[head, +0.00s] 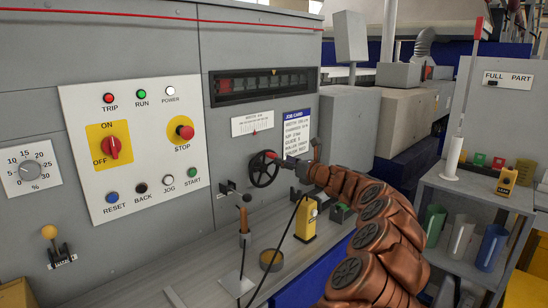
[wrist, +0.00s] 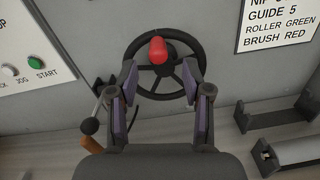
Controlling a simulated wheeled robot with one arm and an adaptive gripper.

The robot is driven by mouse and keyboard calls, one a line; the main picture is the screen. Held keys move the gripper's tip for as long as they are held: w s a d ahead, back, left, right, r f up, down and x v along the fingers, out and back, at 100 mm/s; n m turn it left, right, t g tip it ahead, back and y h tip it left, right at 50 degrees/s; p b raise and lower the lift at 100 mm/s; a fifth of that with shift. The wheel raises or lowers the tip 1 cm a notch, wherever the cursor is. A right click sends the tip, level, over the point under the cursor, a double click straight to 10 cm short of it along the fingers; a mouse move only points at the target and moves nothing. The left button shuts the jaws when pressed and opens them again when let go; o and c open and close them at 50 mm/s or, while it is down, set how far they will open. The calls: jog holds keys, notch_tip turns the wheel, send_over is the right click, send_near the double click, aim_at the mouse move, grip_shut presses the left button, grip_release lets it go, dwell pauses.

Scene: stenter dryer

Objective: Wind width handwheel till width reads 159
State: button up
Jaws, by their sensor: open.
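The width handwheel (head: 264,169) is a black spoked wheel on the grey machine front. In the wrist view the handwheel (wrist: 187,64) carries a red knob (wrist: 158,50) at the top of its rim. My gripper (head: 284,162) is at the right of the wheel in the head view. In the wrist view my gripper (wrist: 163,75) is open, its fingers either side of the wheel's lower part, the knob beyond the tips. I cannot tell whether they touch the rim. A scale with a red pointer (head: 254,132) sits above the wheel; its numbers are too small to read.
A job card (head: 297,131) is right of the scale. A dark display window (head: 262,85) is above. The button panel (head: 137,145) is at left. Levers (head: 244,215) and a yellow device (head: 306,220) stand on the ledge below. A shelf with cups (head: 465,240) is at right.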

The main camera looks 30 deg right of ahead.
aim_at(274, 156)
jog(key=shift+w+a+p, duration=0.2)
jog(key=shift+w+a, duration=0.05)
jog(key=shift+w, duration=0.75)
jog(key=shift+w+a+p, duration=0.15)
jog(key=shift+w+a, duration=0.05)
jog(key=shift+w, duration=0.8)
jog(key=shift+w+a+p, duration=0.2)
jog(key=shift+w+a, duration=0.05)
jog(key=shift+w, duration=0.75)
jog(key=shift+c, duration=0.2)
grip_shut()
